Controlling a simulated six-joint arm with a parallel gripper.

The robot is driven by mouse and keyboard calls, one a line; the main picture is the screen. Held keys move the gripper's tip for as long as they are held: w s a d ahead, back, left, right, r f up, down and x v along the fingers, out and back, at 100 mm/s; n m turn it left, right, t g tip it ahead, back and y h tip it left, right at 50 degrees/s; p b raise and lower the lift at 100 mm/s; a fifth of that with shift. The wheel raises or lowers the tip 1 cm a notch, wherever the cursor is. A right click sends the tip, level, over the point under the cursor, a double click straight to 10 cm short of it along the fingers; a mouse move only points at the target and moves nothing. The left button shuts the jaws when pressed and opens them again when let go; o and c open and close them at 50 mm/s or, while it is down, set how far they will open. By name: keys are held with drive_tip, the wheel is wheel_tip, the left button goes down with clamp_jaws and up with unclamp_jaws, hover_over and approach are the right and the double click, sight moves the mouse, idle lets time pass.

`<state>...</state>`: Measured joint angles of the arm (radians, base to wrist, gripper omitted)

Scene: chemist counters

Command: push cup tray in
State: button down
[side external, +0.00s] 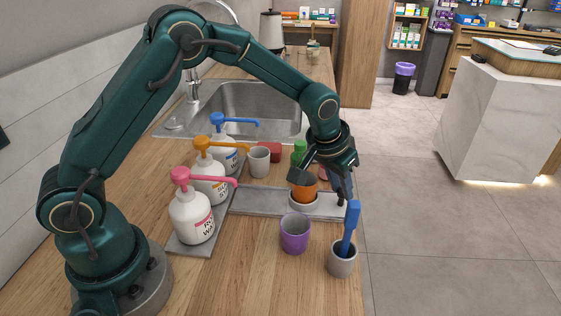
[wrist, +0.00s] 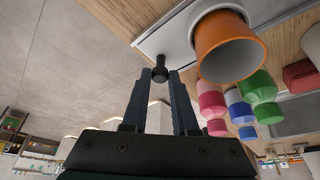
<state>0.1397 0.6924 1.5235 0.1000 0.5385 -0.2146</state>
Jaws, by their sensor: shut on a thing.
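The cup tray (side external: 252,203) is a flat grey slide on the wooden counter, and its end also shows in the wrist view (wrist: 168,42). A dark round knob (wrist: 160,62) stands at its outer end. My gripper (wrist: 160,76) is shut on the knob, one finger on each side. In the side view my gripper (side external: 341,194) is low at the tray's right end, near the counter edge. An orange cup (side external: 302,189) sits in a pale ring holder on the tray, beside my gripper; it is large in the wrist view (wrist: 230,48).
Three pump bottles (side external: 191,208) with pink, orange and blue pumps stand left of the tray. A purple cup (side external: 295,233) and a grey cup with a blue tool (side external: 342,260) stand in front. A white cup (side external: 259,162) and a green bottle (side external: 299,150) stand behind.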

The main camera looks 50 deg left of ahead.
drive_tip(key=s+a, duration=0.5)
drive_tip(key=shift+s+a, duration=0.15)
drive_tip(key=c, duration=0.7)
unclamp_jaws()
drive_tip(key=shift+r, duration=0.1)
drive_tip(key=shift+v, duration=2.5)
